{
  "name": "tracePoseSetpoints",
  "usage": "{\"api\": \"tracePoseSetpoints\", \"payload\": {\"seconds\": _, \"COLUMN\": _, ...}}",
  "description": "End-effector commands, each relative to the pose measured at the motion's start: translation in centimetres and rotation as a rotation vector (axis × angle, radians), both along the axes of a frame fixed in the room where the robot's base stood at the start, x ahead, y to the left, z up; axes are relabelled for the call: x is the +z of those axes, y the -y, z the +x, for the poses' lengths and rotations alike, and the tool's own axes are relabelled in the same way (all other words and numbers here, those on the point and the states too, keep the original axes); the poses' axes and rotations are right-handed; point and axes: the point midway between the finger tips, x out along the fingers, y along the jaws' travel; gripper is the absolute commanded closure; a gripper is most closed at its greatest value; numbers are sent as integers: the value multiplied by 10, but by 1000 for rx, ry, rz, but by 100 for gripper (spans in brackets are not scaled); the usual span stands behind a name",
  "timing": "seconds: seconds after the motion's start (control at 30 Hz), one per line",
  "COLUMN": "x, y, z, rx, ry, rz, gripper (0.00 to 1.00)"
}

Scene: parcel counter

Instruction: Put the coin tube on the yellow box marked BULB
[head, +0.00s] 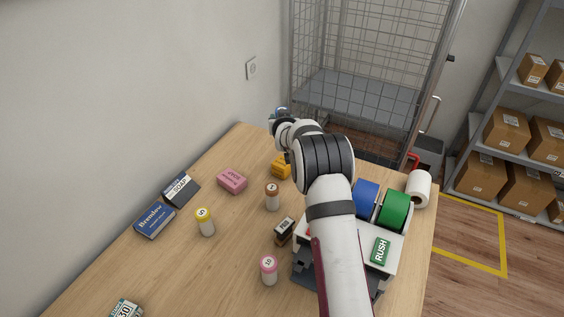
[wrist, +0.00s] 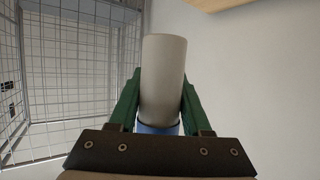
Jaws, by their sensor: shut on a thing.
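My gripper (wrist: 161,90) is shut on a coin tube, with one green finger on each side. The tube (wrist: 163,65) is pale grey with a blue end low in the wrist view. In the head view, my arm's end is beyond the far part of the table, where a bit of blue (head: 281,110) shows beside it; the fingers are mostly hidden. The yellow box (head: 280,168) lies on the table below and nearer than my gripper, partly covered by my arm. Its marking cannot be read. Nothing is seen on its visible top.
Capped tubes in yellow (head: 205,222), brown (head: 272,197) and pink (head: 268,270) stand on the table (head: 160,275). A pink box (head: 232,180), a black box (head: 285,231) and the tape dispenser (head: 345,285) are nearby. A wire cage (head: 370,60) stands behind.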

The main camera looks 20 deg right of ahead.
Motion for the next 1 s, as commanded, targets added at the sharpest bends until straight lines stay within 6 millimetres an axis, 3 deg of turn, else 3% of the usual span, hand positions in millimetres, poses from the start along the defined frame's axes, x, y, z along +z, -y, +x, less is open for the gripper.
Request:
{"api": "tracePoseSetpoints", "payload": {"seconds": 0.2, "x": -48, "y": 0, "z": 0, "rx": 1, "ry": -2, "rz": 0, "gripper": 100}}
{"api": "tracePoseSetpoints", "payload": {"seconds": 0.53, "x": -103, "y": -1, "z": 0, "rx": 1, "ry": -1, "rz": 0, "gripper": 100}}
{"api": "tracePoseSetpoints", "payload": {"seconds": 0.87, "x": -108, "y": -1, "z": 0, "rx": 1, "ry": 2, "rz": -1, "gripper": 100}}
{"api": "tracePoseSetpoints", "payload": {"seconds": 0.9, "x": -109, "y": -1, "z": 0, "rx": 1, "ry": 2, "rz": 0, "gripper": 46}}
{"api": "tracePoseSetpoints", "payload": {"seconds": 1.0, "x": -108, "y": -1, "z": 0, "rx": 1, "ry": 2, "rz": 0, "gripper": 28}}
